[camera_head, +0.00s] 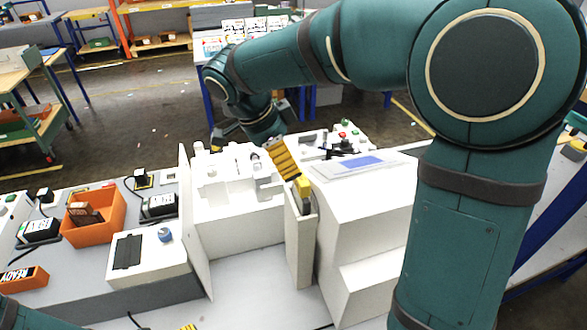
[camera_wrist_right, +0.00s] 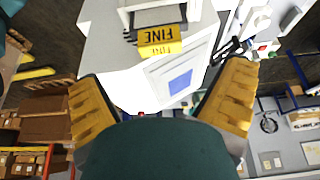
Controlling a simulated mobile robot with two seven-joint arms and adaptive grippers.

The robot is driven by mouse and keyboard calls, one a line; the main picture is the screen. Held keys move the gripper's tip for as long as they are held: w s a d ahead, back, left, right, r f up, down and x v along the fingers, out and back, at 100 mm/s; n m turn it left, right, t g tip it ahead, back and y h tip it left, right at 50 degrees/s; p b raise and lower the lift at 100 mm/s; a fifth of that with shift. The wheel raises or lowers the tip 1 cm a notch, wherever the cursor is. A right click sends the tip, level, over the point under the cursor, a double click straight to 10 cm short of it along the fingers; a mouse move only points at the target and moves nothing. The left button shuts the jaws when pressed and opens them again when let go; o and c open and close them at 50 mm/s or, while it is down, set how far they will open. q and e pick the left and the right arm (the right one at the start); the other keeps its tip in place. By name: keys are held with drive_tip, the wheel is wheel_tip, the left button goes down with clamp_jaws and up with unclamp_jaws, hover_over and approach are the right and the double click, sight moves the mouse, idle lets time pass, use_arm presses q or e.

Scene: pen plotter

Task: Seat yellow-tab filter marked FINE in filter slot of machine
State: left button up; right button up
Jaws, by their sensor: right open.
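The yellow-tab filter (camera_head: 303,187) stands in a narrow gap at the top of the white machine (camera_head: 362,225), between its body and a thin upright white panel (camera_head: 300,250). In the right wrist view the yellow tab (camera_wrist_right: 160,42) reads FINE, upside down. How deep the filter sits cannot be told. My right gripper (camera_head: 283,158) is behind and above the tab in the head view. The right wrist view shows its yellow fingers (camera_wrist_right: 160,92) wide apart and empty, clear of the tab. Of my left gripper (camera_head: 189,327) only a yellow bit shows at the bottom edge.
An orange bin (camera_head: 93,217) with a dark item, black boxes and a white unit with a blue knob (camera_head: 165,235) stand at left. My right arm crosses over the machine. The grey front surface (camera_head: 245,290) is clear.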

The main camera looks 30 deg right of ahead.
drive_tip(key=a+f+n+y, duration=0.3)
drive_tip(key=a+f+n, duration=0.25)
drive_tip(key=f, duration=0.55)
drive_tip(key=a+f+n+y, duration=0.2)
drive_tip(key=a+f+n, duration=0.3)
drive_tip(key=f, duration=0.6)
drive_tip(key=s+a+f+n+t+y, duration=0.3)
drive_tip(key=s+f+n, duration=0.5)
drive_tip(key=f, duration=0.6)
drive_tip(key=shift+s+f, duration=0.15)
drive_tip(key=shift+s, duration=0.5)
